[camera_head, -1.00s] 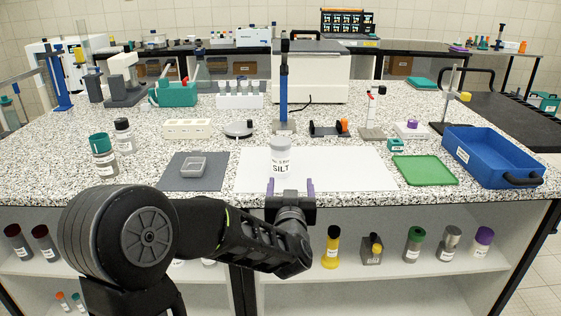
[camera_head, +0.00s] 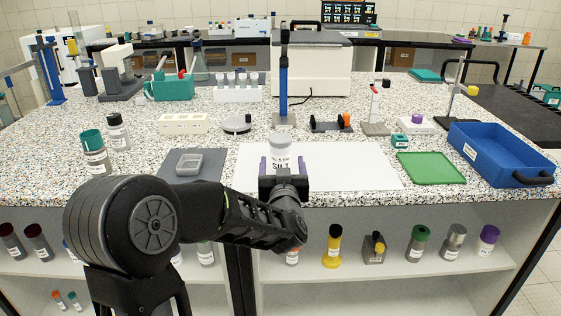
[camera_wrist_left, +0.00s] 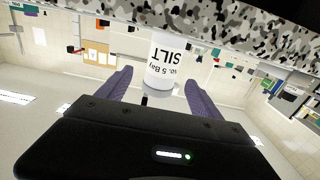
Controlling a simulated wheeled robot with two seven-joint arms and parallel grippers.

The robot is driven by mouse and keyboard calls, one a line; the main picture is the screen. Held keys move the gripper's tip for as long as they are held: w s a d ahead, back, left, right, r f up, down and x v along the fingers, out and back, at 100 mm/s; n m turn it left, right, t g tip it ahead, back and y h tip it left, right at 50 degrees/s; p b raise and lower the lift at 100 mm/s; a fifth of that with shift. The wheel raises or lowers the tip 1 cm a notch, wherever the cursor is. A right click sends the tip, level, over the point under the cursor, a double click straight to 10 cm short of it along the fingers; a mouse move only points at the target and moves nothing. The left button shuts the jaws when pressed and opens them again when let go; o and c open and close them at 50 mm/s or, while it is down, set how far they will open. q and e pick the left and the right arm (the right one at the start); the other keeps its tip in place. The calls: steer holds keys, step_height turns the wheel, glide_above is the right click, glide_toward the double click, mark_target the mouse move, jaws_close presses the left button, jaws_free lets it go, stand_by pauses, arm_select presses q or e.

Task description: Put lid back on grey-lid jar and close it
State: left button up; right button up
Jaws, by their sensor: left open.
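The jar labelled SILT (camera_head: 281,153) stands upright on the white mat (camera_head: 345,172), with a pale grey top (camera_head: 281,137). I cannot tell whether this top is a seated lid. The jar also shows upside down in the left wrist view (camera_wrist_left: 163,58). My left gripper (camera_head: 283,166) is open at the near side of the jar. Its purple fingers point at the jar, one toward each side, with gaps visible in the wrist view. Its body hides the lower front of the jar in the head view. My right gripper is not in view.
A grey mat with a small tray (camera_head: 188,162) lies left of the white mat. A blue upright stand (camera_head: 284,90) rises behind the jar. Bottles (camera_head: 95,152) stand at the left.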

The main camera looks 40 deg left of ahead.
mark_target(281, 156)
arm_select(q)
steer(key=shift+x, duration=2.6)
steer(key=shift+s+a, duration=0.15)
steer(key=shift+c, duration=0.3)
jaws_close()
steer(key=shift+r, duration=0.1)
step_height(281, 156, up, 10)
steer(key=shift+p, duration=1.1)
